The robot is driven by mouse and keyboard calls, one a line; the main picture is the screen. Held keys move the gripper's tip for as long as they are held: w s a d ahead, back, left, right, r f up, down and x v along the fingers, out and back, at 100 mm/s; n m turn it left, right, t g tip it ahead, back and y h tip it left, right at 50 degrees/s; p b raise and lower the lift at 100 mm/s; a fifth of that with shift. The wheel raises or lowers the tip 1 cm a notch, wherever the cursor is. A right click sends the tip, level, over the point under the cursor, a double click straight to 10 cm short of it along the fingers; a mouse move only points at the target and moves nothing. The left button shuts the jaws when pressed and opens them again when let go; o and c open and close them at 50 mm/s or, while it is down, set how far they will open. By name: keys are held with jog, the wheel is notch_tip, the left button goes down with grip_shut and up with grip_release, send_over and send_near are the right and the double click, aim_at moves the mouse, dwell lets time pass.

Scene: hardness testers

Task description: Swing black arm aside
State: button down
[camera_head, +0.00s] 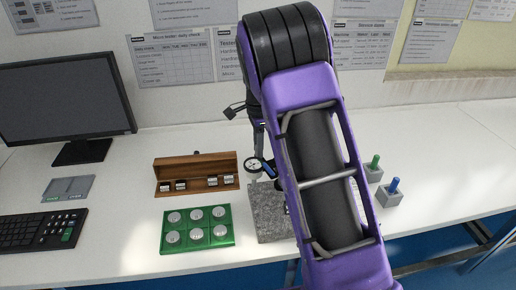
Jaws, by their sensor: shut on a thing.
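A dial gauge (253,168) with a pale round face stands over a grey granite base (268,222) near the middle of the bench. Dark and blue slanted parts (268,171) show just right of the gauge, close against my purple arm. I cannot tell whether they belong to the black arm. A dark upright part (258,135) rises above the gauge, with a small black piece (235,110) at its upper left. My purple arm covers the right side of the base. My gripper cannot be made out; it seems hidden behind my arm.
A green tray of round silver pieces (197,248) and a wooden box of small blocks (157,186) stand left of the base. Grey blocks with green (374,172) and blue pegs (391,192) stand right of my arm. A monitor (70,100) and keyboard (40,230) are far left.

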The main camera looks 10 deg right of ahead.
jog(key=shift+w+r, duration=0.1)
jog(key=shift+w, duration=0.1)
dwell(0.4)
jog(key=c, duration=1)
grip_release()
notch_tip(320, 180, up, 17)
jog(key=shift+r, duration=0.2)
